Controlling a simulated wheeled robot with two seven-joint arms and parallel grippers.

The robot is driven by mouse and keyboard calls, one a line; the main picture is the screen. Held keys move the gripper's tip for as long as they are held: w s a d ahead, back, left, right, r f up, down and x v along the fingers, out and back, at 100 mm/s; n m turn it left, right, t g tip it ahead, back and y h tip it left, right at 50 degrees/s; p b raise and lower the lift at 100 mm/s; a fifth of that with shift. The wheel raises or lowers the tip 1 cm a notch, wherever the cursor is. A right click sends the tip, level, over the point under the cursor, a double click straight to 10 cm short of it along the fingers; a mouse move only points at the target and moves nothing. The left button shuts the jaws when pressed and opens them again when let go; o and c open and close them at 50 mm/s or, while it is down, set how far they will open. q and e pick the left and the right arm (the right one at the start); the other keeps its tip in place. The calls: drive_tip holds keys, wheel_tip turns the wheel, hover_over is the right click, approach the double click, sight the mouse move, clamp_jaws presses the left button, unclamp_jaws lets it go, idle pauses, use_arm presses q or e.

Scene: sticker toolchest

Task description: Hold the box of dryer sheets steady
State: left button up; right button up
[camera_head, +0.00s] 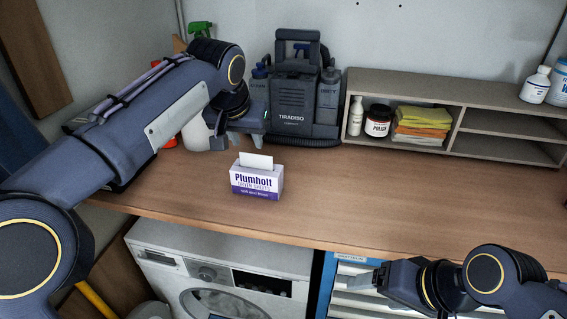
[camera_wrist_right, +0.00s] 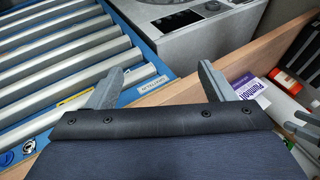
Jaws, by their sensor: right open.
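The box of dryer sheets (camera_head: 257,180), white and purple with "Plumholt" on it and a white sheet sticking out of its top, stands upright on the wooden counter. It also shows in the right wrist view (camera_wrist_right: 251,86), partly behind a finger. My left gripper (camera_head: 240,138) is behind and above the box, apart from it; its jaw opening is hard to make out. My right gripper (camera_head: 368,282) is in front of the counter's edge, low and to the right of the box. In the right wrist view (camera_wrist_right: 158,85) its fingers are spread, with nothing between them.
A dark "TIRADISO" machine (camera_head: 292,105) stands behind the box. A grey shelf (camera_head: 455,140) at the back right holds bottles and folded cloths. A washing machine (camera_head: 215,255) and a blue-framed rack (camera_head: 328,290) are below the counter (camera_head: 400,205). The counter right of the box is clear.

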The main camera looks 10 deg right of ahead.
sight(281, 177)
drive_tip(key=w+a+m+y, duration=0.2)
drive_tip(key=w+m, duration=0.3)
drive_tip(key=w, duration=0.5)
drive_tip(key=w+a+r+m+y, duration=0.1)
drive_tip(key=w+a+m+y, duration=0.2)
drive_tip(key=w, duration=0.7)
drive_tip(key=w+a+r+m+y, duration=0.1)
drive_tip(key=w+a+m+y, duration=0.2)
drive_tip(key=w+m, duration=0.6)
drive_tip(key=shift+w+a+r+g, duration=0.1)
drive_tip(key=shift+w+a+g, duration=0.15)
drive_tip(key=shift+a, duration=0.35)
drive_tip(key=shift+w+a+r+g, duration=0.15)
drive_tip(key=shift+w+a, duration=0.15)
drive_tip(key=shift+a, duration=0.3)
drive_tip(key=shift+w+a+f+m, duration=0.1)
drive_tip(key=shift+w+a+m, duration=0.05)
drive_tip(key=shift+w+m, duration=0.2)
drive_tip(key=shift+a+f, duration=0.15)
drive_tip(key=shift+a, duration=0.15)
drive_tip(key=x, duration=0.6)
drive_tip(key=shift+w+a+f, duration=0.1)
drive_tip(key=shift+w+a, duration=0.1)
drive_tip(key=shift+a, duration=0.2)
drive_tip(key=c, duration=1)
